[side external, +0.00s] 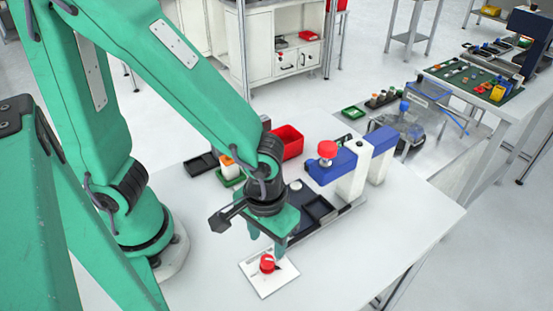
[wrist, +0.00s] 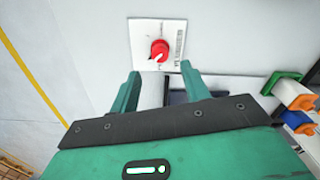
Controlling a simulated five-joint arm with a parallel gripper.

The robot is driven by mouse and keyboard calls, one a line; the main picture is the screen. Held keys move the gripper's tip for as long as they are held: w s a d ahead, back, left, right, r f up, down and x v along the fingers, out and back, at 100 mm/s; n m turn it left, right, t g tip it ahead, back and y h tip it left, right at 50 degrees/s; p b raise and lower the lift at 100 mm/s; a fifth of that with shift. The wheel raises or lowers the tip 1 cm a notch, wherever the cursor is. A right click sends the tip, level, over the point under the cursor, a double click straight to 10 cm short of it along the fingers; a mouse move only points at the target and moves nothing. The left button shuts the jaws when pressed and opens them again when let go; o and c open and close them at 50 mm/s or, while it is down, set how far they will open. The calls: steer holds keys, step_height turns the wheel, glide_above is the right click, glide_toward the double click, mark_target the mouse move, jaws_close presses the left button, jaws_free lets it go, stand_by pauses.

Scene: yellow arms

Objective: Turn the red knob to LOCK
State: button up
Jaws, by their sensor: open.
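The red knob (side external: 267,263) sits on a white square plate (side external: 284,281) near the front edge of the white table. Lettering on the plate is too small to read. My gripper (side external: 267,241) is open and empty, with its fingers pointing down close above the knob. In the wrist view, my gripper (wrist: 160,70) shows its two green fingers apart, just below the knob and either side of its line, not touching it.
A red bin (side external: 290,135) and a green tray (side external: 229,182) with an orange-and-white item are farther back. The table right of the plate is clear.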

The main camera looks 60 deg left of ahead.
mark_target(268, 259)
steer(key=shift+f, duration=3.1)
steer(key=c, duration=1)
